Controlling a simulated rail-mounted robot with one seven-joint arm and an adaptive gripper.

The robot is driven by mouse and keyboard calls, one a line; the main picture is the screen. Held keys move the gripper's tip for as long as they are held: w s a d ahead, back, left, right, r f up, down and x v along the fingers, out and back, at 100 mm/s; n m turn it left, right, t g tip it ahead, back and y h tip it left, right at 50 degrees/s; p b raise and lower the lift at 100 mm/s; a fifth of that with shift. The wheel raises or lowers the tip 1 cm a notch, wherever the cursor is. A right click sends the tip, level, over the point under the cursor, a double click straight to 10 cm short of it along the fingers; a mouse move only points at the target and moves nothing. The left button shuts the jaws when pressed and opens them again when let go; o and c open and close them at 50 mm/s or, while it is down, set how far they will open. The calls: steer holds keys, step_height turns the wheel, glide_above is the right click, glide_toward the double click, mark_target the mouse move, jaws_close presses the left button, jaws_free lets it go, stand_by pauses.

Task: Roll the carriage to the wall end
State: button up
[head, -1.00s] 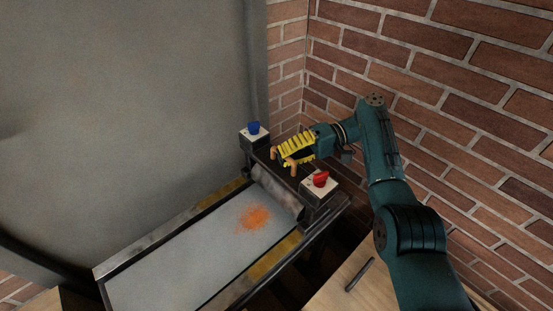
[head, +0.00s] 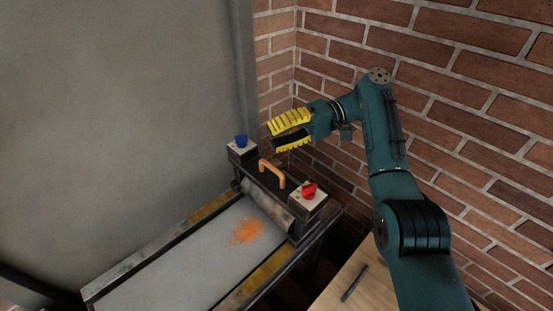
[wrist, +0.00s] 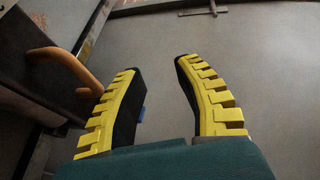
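The carriage is a dark bar with a roller (head: 266,208) across the press bed (head: 172,266), at the bed's end near the brick wall. It has an orange handle (head: 273,172) on top, a blue knob (head: 241,141) at its far end and a red knob (head: 309,189) at its near end. My gripper (head: 272,136) is open and empty, above and apart from the handle. In the wrist view the yellow-padded fingers (wrist: 157,75) are spread with nothing between them, and the handle (wrist: 70,68) shows to the left of them.
An orange powdery patch (head: 247,231) lies on the bed in front of the roller. A brick wall (head: 470,120) stands close behind my arm and a large grey panel (head: 110,120) stands along the left. A wooden top (head: 352,270) lies at lower right.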

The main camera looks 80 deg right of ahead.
steer(key=shift+r, duration=0.6)
steer(key=shift+m, duration=0.3)
